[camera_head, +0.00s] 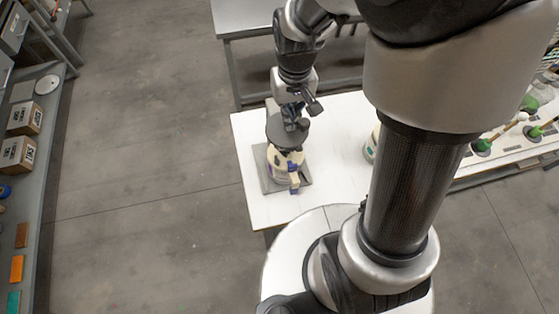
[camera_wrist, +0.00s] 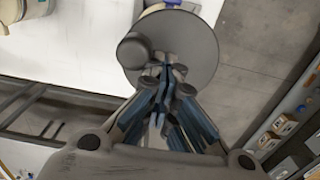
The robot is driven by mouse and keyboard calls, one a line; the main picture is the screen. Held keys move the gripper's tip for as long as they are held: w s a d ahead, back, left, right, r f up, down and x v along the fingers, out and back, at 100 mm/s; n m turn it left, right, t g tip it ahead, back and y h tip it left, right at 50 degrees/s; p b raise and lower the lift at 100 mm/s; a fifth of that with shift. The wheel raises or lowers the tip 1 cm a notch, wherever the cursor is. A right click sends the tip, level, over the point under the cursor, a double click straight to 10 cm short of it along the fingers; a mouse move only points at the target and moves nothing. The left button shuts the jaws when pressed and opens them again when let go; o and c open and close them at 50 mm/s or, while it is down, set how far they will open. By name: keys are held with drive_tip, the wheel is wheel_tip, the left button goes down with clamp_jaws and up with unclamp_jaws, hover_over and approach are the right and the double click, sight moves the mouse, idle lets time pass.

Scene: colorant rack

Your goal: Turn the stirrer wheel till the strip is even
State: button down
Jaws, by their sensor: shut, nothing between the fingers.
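The stirrer wheel (camera_head: 278,131) is a dark grey disc on top of a cream-coloured pot (camera_head: 283,160) with a blue-purple part (camera_head: 294,178) on its front. In the wrist view the wheel (camera_wrist: 190,42) shows nearly face-on, with a round dark knob (camera_wrist: 133,51) at its left edge. My gripper (camera_wrist: 168,68) is shut and empty, its fingertips over the wheel to the right of the knob. I cannot tell whether they touch the wheel. In the head view my gripper (camera_head: 291,118) is above the wheel. I cannot make out the strip in either view.
The pot stands on a grey plate (camera_head: 302,184) near the left end of a white table (camera_head: 250,135). Another pale pot (camera_head: 371,144) is partly hidden behind my arm. Green-capped items (camera_head: 482,147) stand at right. A shelf with boxes (camera_head: 18,153) is at far left.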

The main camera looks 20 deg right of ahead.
drive_tip(key=d+r+p, duration=0.1)
drive_tip(key=r, duration=0.1)
drive_tip(key=d+r+p, duration=0.1)
drive_tip(key=r, duration=0.1)
drive_tip(key=d+r+p, duration=0.1)
drive_tip(key=shift+s+r+p, duration=0.3)
drive_tip(key=shift+r+p, duration=0.1)
drive_tip(key=shift+s+d+r, duration=0.1)
drive_tip(key=shift+s+d, duration=0.15)
drive_tip(key=shift+d, duration=0.15)
drive_tip(key=shift+w+a, duration=0.2)
drive_tip(key=shift+a, duration=0.2)
drive_tip(key=shift+s+d+b, duration=0.15)
drive_tip(key=shift+d+b, duration=0.05)
drive_tip(key=shift+b, duration=0.25)
drive_tip(key=shift+s+t+b, duration=0.3)
drive_tip(key=shift+b, duration=0.55)
drive_tip(key=s+f+t+b, duration=0.2)
drive_tip(key=s+b, duration=0.5)
drive_tip(key=b, duration=0.1)
drive_tip(key=s+f+t+b, duration=0.2)
drive_tip(key=s+b, duration=0.5)
drive_tip(key=b, duration=0.2)
drive_tip(key=shift+s+f, duration=0.15)
drive_tip(key=shift+f, duration=0.1)
